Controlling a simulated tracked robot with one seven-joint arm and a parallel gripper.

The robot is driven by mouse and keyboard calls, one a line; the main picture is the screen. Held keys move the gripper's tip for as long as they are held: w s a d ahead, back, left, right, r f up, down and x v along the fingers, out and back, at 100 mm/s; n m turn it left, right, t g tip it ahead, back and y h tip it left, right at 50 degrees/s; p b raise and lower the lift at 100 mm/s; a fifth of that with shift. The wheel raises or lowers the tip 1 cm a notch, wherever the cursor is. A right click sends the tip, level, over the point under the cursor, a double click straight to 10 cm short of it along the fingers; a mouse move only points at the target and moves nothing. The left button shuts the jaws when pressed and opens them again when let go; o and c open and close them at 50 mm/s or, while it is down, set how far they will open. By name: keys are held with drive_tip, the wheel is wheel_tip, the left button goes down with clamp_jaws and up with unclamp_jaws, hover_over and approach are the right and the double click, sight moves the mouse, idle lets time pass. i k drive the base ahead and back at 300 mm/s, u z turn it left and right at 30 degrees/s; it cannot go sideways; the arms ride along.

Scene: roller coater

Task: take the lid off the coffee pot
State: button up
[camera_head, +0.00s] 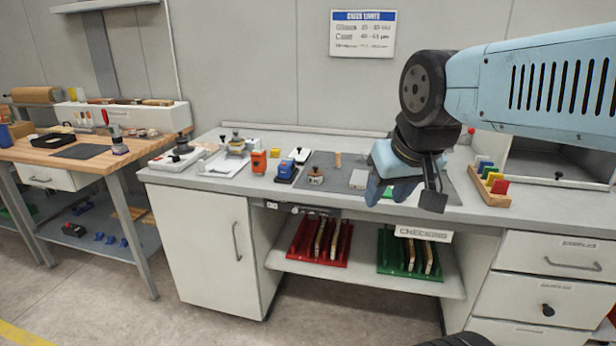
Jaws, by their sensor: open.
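I cannot pick out a coffee pot or its lid for certain. A small metal vessel-like item with a dark top (236,145) stands at the left of the grey bench, and a darker knobbed item (183,144) stands left of it; both are too small to identify.
A grey mat (330,160) lies mid-bench. A wooden rack of coloured pieces (490,183) stands at the right. Red (320,243) and green (412,254) racks fill the lower shelf. A wooden table (50,150) is at left.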

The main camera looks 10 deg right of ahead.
sight(314, 172)
drive_tip(key=k, duration=0.6)
drive_tip(key=u, duration=0.35)
drive_tip(key=i, duration=1.6)
drive_tip(key=z, duration=0.65)
